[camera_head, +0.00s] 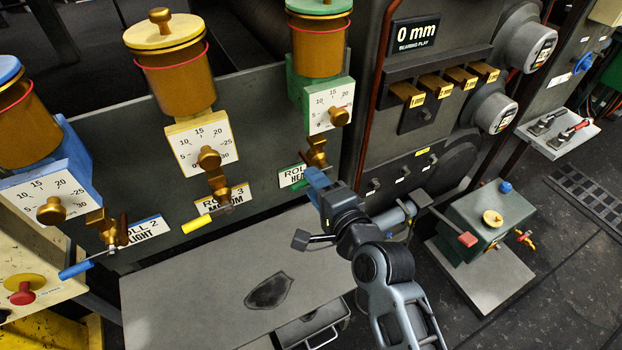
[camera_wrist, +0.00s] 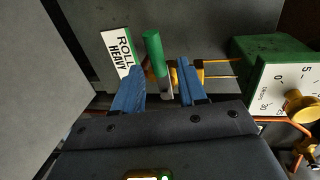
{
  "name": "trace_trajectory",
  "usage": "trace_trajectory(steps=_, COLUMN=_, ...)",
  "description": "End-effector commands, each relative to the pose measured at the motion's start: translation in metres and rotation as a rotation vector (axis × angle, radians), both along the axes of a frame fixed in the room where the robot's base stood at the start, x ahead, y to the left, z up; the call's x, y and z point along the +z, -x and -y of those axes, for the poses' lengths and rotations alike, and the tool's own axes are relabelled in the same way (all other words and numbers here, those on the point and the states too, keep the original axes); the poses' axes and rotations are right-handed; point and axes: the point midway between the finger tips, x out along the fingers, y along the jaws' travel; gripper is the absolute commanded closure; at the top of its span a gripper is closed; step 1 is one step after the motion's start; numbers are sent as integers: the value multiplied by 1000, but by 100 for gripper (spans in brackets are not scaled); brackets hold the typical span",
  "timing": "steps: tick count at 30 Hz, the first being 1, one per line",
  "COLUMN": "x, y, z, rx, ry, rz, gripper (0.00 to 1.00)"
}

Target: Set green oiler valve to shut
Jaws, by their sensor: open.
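The green oiler has a green lid (camera_head: 318,5), an amber jar (camera_head: 318,45) and a green dial block (camera_head: 330,107), at top centre in the head view. Its brass valve (camera_head: 316,152) hangs below the block, above the ROLL HEAVY label (camera_wrist: 119,52). The valve's lever has a green grip (camera_wrist: 154,48), which shows in the wrist view. My gripper (camera_wrist: 158,84) is open, its blue fingers either side of the lever's metal shank, with the grip reaching beyond them. Contact cannot be told. In the head view my gripper (camera_head: 316,183) partly hides lever and label.
A yellow oiler (camera_head: 197,145) with a yellow lever grip (camera_head: 196,224) and a blue oiler (camera_head: 55,190) with a blue grip (camera_head: 76,270) stand to the left. A grey table (camera_head: 190,300) lies below. A green box (camera_head: 485,222) stands right of my arm.

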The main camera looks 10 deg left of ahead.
Motion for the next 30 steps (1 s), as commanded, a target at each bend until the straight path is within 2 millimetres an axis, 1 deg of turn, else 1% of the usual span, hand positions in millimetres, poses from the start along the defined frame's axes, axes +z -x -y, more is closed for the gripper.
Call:
trace_trajectory(steps=1, x=0, y=8, z=6, rx=-2, ry=0, rz=0, gripper=59)
trace_trajectory(steps=3, x=2, y=17, z=13, rx=-3, ry=0, rz=-1, gripper=59)
trace_trajectory(steps=9, x=7, y=35, z=25, rx=-2, ry=1, rz=-1, gripper=59)
trace_trajectory(steps=13, x=9, y=39, z=28, rx=-2, ry=1, rz=-1, gripper=59)
trace_trajectory(steps=27, x=9, y=39, z=28, rx=-2, ry=1, rz=-1, gripper=59)
trace_trajectory(steps=30, x=4, y=45, z=34, rx=-10, ry=18, rz=5, gripper=59)
